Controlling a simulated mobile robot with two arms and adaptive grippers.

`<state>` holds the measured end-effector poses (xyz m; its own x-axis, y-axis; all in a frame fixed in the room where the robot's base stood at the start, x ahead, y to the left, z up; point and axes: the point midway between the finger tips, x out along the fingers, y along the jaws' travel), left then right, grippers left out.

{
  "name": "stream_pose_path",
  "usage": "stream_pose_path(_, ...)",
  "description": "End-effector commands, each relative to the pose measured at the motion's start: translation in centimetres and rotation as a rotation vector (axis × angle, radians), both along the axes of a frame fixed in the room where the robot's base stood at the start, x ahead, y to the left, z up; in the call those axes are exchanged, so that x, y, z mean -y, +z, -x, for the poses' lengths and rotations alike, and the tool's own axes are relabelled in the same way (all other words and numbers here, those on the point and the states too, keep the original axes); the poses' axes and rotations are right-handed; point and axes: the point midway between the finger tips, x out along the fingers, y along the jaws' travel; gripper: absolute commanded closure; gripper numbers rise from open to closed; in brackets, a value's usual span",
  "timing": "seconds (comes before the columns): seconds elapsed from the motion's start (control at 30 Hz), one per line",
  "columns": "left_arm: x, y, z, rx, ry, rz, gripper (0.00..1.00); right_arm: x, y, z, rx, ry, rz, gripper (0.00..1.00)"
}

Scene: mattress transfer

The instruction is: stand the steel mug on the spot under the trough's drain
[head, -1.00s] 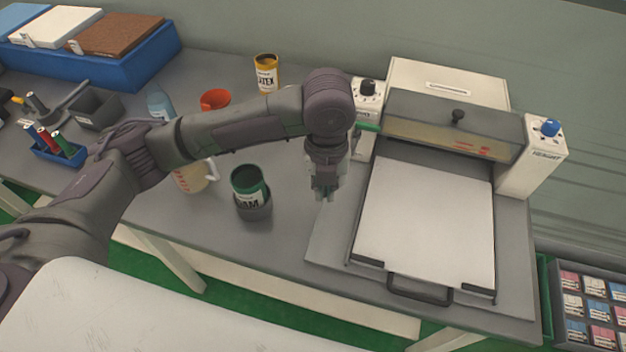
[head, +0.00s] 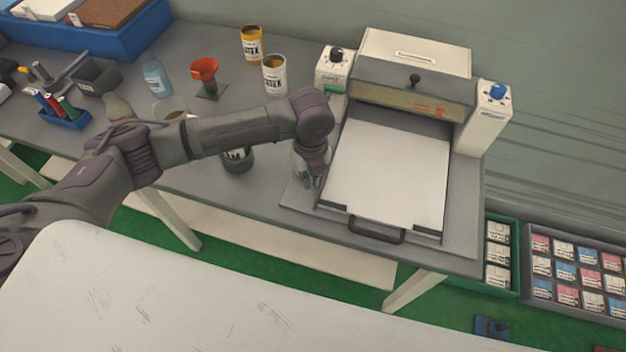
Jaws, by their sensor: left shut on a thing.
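My left gripper (head: 309,180) points down at the left edge of the grey bench machine's base plate. It is shut on a pale, shiny grey vessel that looks like the steel mug (head: 297,160). The wrist and fingers hide most of it. I cannot tell whether it touches the surface under it. I cannot make out a trough with a drain, or a marked spot beneath one. My right gripper is not in view.
The machine's white bed (head: 390,172) lies just right of the gripper, with a dark handle (head: 376,231) in front. A dark can (head: 238,160) stands left, partly behind my arm.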

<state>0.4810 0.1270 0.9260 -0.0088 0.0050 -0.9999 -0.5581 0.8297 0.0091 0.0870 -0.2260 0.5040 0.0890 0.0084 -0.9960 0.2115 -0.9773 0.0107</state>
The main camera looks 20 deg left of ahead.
Motion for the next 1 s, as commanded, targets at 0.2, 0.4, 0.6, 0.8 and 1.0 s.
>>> stream_pose_path(0.2, 0.2, -1.1, -1.3, 0.002, -0.003, 0.002, 1.0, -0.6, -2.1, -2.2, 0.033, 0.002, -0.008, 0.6)
stream_pose_path(0.4, 0.2, -1.8, -2.3, 0.002, -0.002, 0.002, 1.0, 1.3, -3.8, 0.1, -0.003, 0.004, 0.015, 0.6)
stream_pose_path(0.6, 0.3, -1.6, -3.9, 0.002, -0.003, 0.002, 1.0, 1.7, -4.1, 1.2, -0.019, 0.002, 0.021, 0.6)
stream_pose_path(0.8, 0.4, -1.6, -5.4, 0.002, -0.003, 0.003, 1.0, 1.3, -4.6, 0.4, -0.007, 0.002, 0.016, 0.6)
stream_pose_path(1.0, 0.4, -1.6, -7.1, 0.002, -0.002, 0.003, 1.0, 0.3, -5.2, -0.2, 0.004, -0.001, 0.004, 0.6)
